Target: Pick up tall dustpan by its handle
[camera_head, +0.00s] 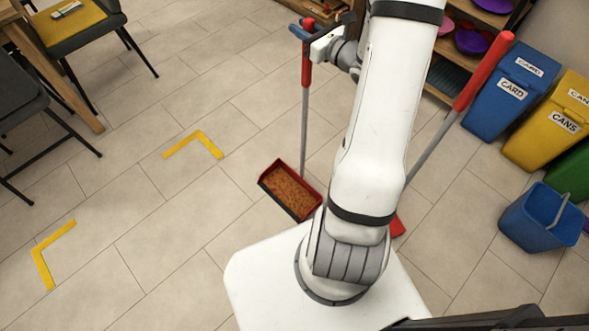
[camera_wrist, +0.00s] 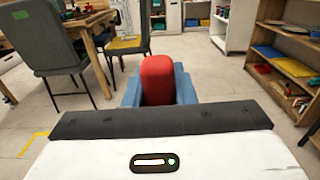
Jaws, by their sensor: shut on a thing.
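The tall dustpan has a red pan (camera_head: 278,172) holding brown debris, a thin grey pole and a red upright handle (camera_head: 307,66). It stands left of my arm in the head view, and I cannot tell whether the pan touches the floor. My gripper (camera_head: 304,29), with blue fingers, is shut on the top of the red handle. In the wrist view, the rounded red handle end (camera_wrist: 157,78) sits between the two blue fingers (camera_wrist: 157,92). My arm hides part of the scene behind it.
A second red-handled tool (camera_head: 485,70) with a grey pole stands right of my arm, its lower end partly hidden. Blue, yellow and green bins and a blue bucket (camera_head: 540,222) are at the right. Chairs and a table are at the left. Yellow marks lie on open floor.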

